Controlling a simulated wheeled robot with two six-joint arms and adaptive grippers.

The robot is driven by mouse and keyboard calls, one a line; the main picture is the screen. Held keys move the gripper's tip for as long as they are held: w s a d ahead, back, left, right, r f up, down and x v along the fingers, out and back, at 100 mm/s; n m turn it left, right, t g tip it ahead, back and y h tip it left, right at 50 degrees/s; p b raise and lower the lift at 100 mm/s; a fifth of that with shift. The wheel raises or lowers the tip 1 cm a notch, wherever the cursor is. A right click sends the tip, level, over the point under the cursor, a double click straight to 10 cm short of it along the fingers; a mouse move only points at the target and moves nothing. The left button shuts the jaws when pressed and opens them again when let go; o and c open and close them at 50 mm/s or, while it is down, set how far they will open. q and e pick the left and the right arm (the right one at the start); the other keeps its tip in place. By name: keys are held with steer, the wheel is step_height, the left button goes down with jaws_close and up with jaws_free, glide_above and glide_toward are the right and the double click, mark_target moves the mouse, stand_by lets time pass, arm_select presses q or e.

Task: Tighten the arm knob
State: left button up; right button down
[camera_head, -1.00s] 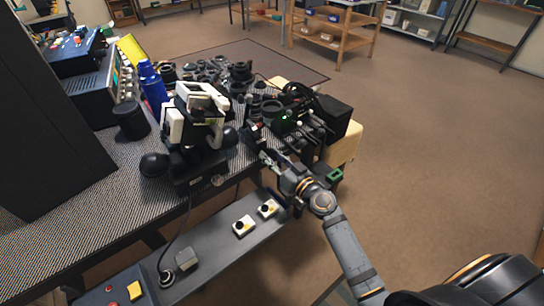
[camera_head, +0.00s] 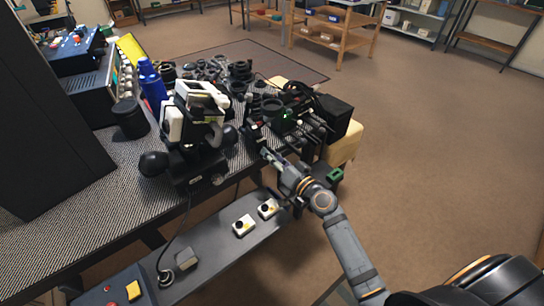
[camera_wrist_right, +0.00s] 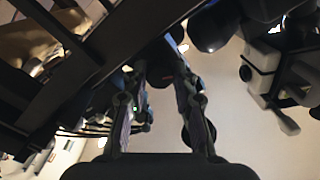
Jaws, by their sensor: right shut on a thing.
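My right gripper (camera_head: 266,153) reaches in from the lower right to the near edge of the black bench apparatus (camera_head: 304,128). In the right wrist view, the two fingers of my right gripper (camera_wrist_right: 160,62) close in on a dark part (camera_wrist_right: 158,50) at their tips. This part appears to be the arm knob. The fingers hide much of it, so its exact shape cannot be told. In the head view the knob cannot be made out behind the fingertips. My left gripper is not in view.
A black and white microscope-like instrument (camera_head: 196,120) stands left of my gripper. A grey rail panel with two white switch boxes (camera_head: 244,225) runs along the table front. A blue bottle (camera_head: 152,88) and dark lens parts crowd the table. The floor to the right is clear.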

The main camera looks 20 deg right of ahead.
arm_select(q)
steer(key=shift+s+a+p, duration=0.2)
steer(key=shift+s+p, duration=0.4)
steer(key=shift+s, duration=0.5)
arm_select(e)
steer(key=shift+m, duration=5.9)
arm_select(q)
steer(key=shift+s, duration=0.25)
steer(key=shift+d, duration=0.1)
arm_select(e)
steer(key=c, duration=1.3)
jaws_free()
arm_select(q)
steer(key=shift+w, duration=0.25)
arm_select(e)
steer(key=shift+o, duration=1.2)
